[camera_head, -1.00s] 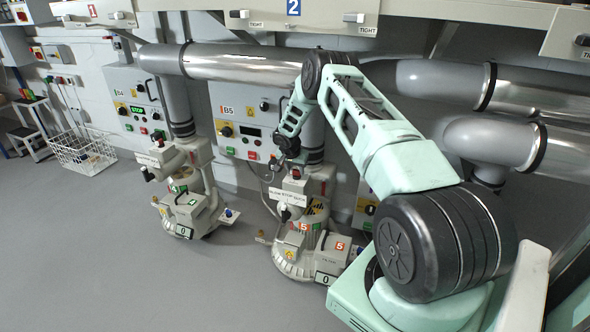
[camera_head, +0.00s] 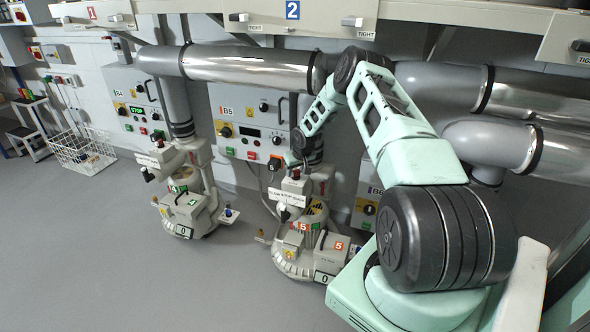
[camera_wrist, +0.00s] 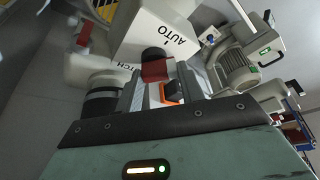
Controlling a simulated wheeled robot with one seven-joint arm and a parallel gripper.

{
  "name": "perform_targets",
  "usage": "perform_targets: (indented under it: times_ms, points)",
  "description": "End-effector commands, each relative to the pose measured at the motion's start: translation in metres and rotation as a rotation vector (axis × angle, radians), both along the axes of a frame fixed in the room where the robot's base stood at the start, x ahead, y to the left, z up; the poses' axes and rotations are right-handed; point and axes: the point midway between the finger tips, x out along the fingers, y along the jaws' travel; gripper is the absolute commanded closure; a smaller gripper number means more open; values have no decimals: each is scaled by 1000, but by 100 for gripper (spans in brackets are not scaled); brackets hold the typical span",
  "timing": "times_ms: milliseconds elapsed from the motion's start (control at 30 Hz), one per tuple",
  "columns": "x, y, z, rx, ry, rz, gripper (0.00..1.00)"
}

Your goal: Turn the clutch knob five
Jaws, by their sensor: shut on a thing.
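The number five tube blower (camera_head: 297,250) stands on the floor below the B5 panel, with red 5 labels. My gripper (camera_head: 299,165) is low over its top, beside the pipe, and its fingers are small and partly hidden in the head view. In the wrist view my gripper (camera_wrist: 158,82) is shut on a dark knob, the clutch knob (camera_wrist: 155,57), with a dark red part between the fingertips. An orange piece (camera_wrist: 172,92) shows between the fingers. White housing carries an AUTO label (camera_wrist: 178,36) and a partly hidden label ending in TCH.
The B5 panel (camera_head: 232,110) is on the wall behind, left of my arm. Another blower (camera_head: 190,200) stands to the left. Large grey pipes (camera_head: 435,85) run behind my arm. A white wire basket (camera_head: 85,153) is at far left. Floor in front is clear.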

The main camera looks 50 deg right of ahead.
Motion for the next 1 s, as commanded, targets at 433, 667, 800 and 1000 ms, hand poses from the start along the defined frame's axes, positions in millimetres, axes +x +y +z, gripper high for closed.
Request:
perform_targets:
  times_ms: [433, 667, 800, 1000]
  points:
    - [-2, -3, -3, 1, -2, 407, 85]
    - [-3, -4, -3, 0, -1, 573, 85]
    - [-3, -4, -2, 1, 0, 645, 85]
    - [-4, -4, -2, -1, 1, 708, 85]
